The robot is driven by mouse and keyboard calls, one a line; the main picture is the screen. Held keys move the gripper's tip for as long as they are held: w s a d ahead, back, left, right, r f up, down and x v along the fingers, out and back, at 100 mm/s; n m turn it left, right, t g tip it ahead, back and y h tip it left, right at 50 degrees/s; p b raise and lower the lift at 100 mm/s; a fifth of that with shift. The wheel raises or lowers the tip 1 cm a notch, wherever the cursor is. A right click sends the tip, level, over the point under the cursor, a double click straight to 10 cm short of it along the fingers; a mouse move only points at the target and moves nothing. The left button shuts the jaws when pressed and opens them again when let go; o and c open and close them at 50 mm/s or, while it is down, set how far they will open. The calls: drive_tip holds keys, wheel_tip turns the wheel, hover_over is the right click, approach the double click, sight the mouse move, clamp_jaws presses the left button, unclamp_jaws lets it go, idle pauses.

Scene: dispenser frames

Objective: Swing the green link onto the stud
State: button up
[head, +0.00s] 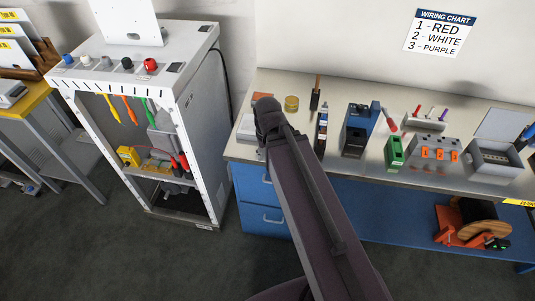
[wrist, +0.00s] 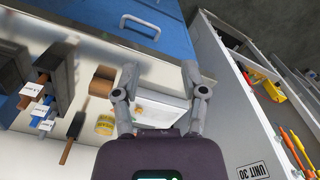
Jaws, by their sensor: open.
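A narrow green strip (head: 149,112), likely the green link, hangs slanted in the upper part of the open grey cabinet (head: 208,110), beside two orange strips (head: 131,110). I cannot make out a stud. In the wrist view my gripper (wrist: 160,77) is open and empty, its two fingers apart above the bench's end beside the cabinet. A white box (wrist: 160,112) lies beyond and between the fingers. My gripper is well apart from the hanging strips, which show at the right edge of the wrist view (wrist: 292,150). In the head view my arm hides the gripper.
The cabinet's side wall (wrist: 235,100) stands between my gripper and the strips. Below them are a yellow block (head: 129,155) and red handles. The bench (head: 245,150) holds several tools, a green block (head: 394,153) and a grey open box (head: 494,163). Floor before the cabinet is clear.

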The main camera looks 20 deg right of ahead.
drive_tip(key=w+d+r+n+p, duration=0.2)
drive_tip(key=w+d+n, duration=0.2)
drive_tip(key=w, duration=0.8)
drive_tip(key=w+d+r+n+p, duration=0.2)
drive_tip(key=w+d+n, duration=0.2)
drive_tip(key=w, duration=0.9)
drive_tip(key=d, duration=0.3)
drive_tip(key=shift+w+r+n, duration=0.2)
drive_tip(key=shift+w+n, duration=0.05)
drive_tip(key=shift+n, duration=0.05)
drive_tip(key=shift+f, duration=0.25)
wheel_tip(320, 180, down, 13)
drive_tip(key=b, duration=1.3)
drive_tip(key=shift+f, duration=0.15)
clamp_jaws()
